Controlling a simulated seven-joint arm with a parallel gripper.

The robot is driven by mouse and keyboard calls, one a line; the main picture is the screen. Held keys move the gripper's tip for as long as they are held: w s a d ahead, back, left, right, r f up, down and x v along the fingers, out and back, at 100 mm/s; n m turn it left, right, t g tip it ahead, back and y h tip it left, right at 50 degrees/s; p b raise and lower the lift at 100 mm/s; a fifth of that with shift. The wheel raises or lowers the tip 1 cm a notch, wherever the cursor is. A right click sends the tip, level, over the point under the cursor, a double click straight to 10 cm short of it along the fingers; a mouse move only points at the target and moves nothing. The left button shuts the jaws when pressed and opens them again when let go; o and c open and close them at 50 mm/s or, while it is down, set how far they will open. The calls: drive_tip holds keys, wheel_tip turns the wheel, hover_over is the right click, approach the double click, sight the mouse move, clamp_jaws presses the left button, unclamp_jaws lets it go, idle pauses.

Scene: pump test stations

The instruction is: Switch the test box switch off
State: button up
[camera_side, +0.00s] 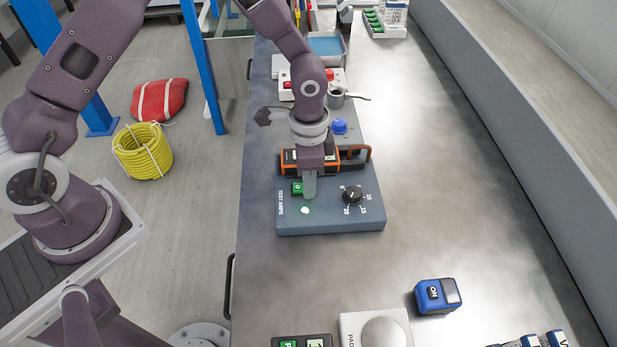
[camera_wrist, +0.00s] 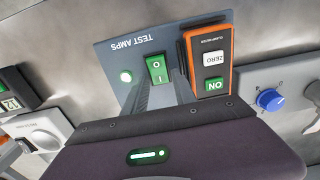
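The test box (camera_side: 340,222) is a blue-grey box marked TEST AMPS on the bench, with a numbered black knob (camera_side: 352,195). Its green rocker switch (camera_wrist: 156,69), marked O and I, shows in the wrist view; I cannot tell which end is pressed.
An orange-framed clamp meter (camera_wrist: 208,60) lies right beside the switch. A blue knob unit (camera_wrist: 270,99) is beyond it. A blue ON device (camera_side: 437,295) and a white pad (camera_side: 376,330) lie nearer the camera. The bench right of the box is clear.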

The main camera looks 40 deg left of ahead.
sight(294, 187)
drive_tip(key=shift+f, duration=0.1)
drive_tip(key=shift+c, duration=0.4)
clamp_jaws()
drive_tip(key=shift+s+a+t+h, duration=0.2)
drive_tip(key=shift+t+h, duration=0.4)
drive_tip(key=shift+s+a+t+h, duration=0.15)
drive_tip(key=shift+t+h, duration=0.45)
drive_tip(key=shift+o, duration=0.4)
unclamp_jaws()
drive_tip(key=v, duration=0.7)
drive_tip(key=shift+r, duration=0.2)
